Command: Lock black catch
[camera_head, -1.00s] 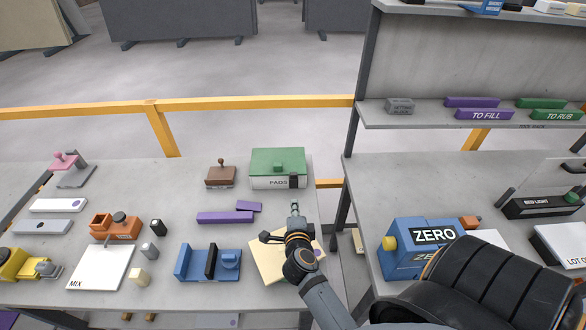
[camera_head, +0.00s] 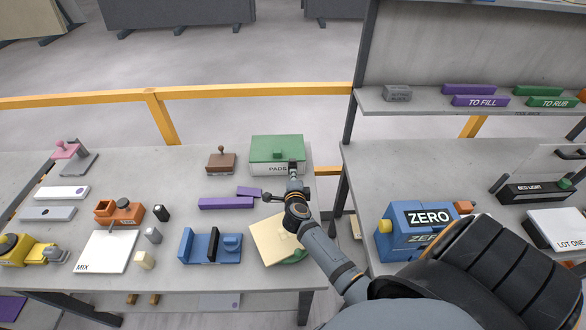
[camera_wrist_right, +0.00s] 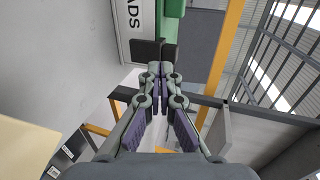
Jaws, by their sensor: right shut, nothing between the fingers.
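A white box labelled PADS (camera_head: 261,169) with a green lid (camera_head: 268,147) and a knob stands at the back right of the left table. Its black catch (camera_head: 293,166) is at the right end of the box front. In the right wrist view the catch shows as two dark blocks (camera_wrist_right: 145,52) side by side, one towards the white wall, one towards the green lid. My right gripper (camera_head: 294,179) is shut and empty, its tips (camera_wrist_right: 158,70) close to the catch; I cannot tell whether they touch. My left gripper is out of view.
A purple block (camera_head: 226,203) and a smaller purple piece lie left of my right gripper. A cream board (camera_head: 271,238) and a blue fixture (camera_head: 196,248) are nearer the front. A brown stamp (camera_head: 221,161) stands left of the box. A gap separates the right table.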

